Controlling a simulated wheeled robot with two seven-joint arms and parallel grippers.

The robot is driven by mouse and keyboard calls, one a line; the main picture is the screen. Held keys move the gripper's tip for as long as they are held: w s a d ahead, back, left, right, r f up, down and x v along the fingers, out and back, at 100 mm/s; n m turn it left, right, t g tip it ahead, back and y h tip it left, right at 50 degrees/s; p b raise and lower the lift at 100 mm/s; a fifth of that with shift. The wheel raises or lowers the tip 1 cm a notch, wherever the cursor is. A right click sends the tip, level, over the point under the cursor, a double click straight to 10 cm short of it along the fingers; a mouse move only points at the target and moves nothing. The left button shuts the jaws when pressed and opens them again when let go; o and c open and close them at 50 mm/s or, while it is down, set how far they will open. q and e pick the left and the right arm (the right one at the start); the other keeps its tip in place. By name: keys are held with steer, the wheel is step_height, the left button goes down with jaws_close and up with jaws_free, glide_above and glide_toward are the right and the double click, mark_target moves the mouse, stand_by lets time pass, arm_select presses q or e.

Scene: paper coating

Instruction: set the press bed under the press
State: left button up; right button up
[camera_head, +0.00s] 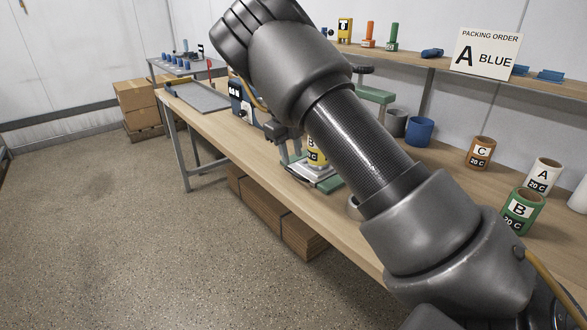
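A green press (376,95) stands on the workbench behind my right arm, which hides most of it. A flat silver plate on a green base, which looks like the press bed (318,173), lies near the bench's front edge. A yellow can marked B (317,156) stands at or just behind the plate; the arm partly covers it, so I cannot tell if it rests on it. Dark parts of my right gripper (284,132) show beside the arm, left of the can. Its fingers are too small and covered to judge. My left gripper is out of view.
On the wooden bench (230,126) stand brown C (479,153), white A (542,178) and green B (521,209) cans, and a blue cup (419,131). A grey tray (201,97) lies at the far end. A shelf sign (487,53) reads "A BLUE". Boxes (275,217) sit under the bench.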

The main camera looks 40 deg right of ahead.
mark_target(295, 174)
steer(key=shift+d+f, duration=0.15)
steer(key=shift+f, duration=0.75)
steer(key=shift+d+f, duration=0.2)
steer(key=shift+f, duration=0.75)
steer(key=shift+d+f, duration=0.15)
steer(key=shift+f, duration=0.75)
steer(key=shift+c, duration=0.4)
jaws_close()
